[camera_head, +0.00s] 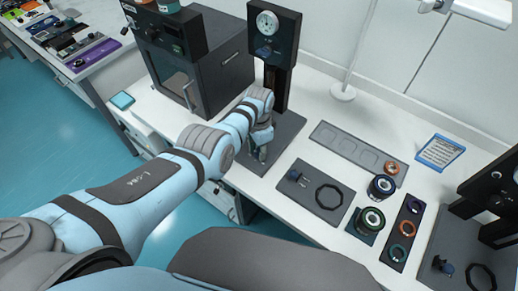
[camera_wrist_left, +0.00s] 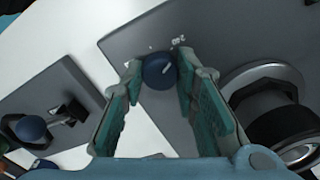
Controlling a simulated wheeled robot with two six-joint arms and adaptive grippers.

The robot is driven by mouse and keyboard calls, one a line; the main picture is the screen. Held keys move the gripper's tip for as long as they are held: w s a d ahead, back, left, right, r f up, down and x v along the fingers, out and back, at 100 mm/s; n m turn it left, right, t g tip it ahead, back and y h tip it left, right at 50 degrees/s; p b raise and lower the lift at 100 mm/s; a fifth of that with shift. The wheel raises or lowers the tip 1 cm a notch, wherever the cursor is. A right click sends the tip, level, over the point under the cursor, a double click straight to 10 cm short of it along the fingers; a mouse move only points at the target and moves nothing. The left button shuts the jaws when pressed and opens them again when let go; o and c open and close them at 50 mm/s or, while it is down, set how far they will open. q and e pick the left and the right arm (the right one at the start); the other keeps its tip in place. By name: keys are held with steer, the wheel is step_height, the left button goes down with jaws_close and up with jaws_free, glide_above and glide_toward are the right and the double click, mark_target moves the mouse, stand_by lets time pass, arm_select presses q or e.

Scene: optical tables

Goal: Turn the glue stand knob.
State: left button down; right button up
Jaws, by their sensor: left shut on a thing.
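The glue stand knob (camera_wrist_left: 158,71) is a round blue knob with a white pointer line, on a dark grey plate (camera_wrist_left: 215,30) with small white markings. In the left wrist view it sits between my left gripper's fingertips (camera_wrist_left: 157,78), which are shut on it from both sides. In the head view, my left gripper (camera_head: 262,151) points down at the base plate (camera_head: 285,128) of a black stand with a round gauge (camera_head: 267,22). The gripper hides the knob there. My right gripper is in neither view.
A dark box-shaped oven (camera_head: 215,75) stands left of the stand. To the right are a plate with a black ring (camera_head: 329,196), a grey tray (camera_head: 345,145), several spools (camera_head: 371,219) and another black stand (camera_head: 490,195). In the wrist view a metal and black cylinder (camera_wrist_left: 275,110) is close to the right finger.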

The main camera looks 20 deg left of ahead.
arm_select(q)
steer(key=c, duration=1.2)
jaws_free()
steer(key=shift+c, duration=0.2)
step_height(320, 180, up, 12)
